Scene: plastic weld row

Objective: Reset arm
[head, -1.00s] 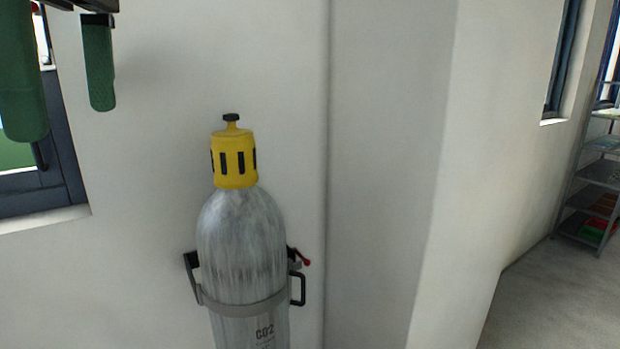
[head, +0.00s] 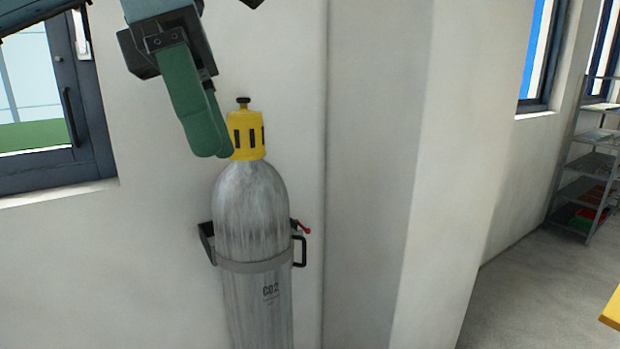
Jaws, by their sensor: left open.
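My left gripper (head: 212,150) comes in from the top left with green fingers pointing down. It is open, its fingers overlapping in this view, and I see nothing between them. The fingertips show just left of the yellow cap of the CO2 cylinder (head: 250,210), covering the cap's left edge. Whether they touch the cap I cannot tell. My right gripper is not in view.
The grey cylinder stands upright against the white wall in a bracket (head: 255,262) with a red lever. A window (head: 45,100) is at the left. A shelf rack (head: 590,180) stands at the far right, with open floor (head: 500,305) before it. A yellow edge (head: 612,312) shows lower right.

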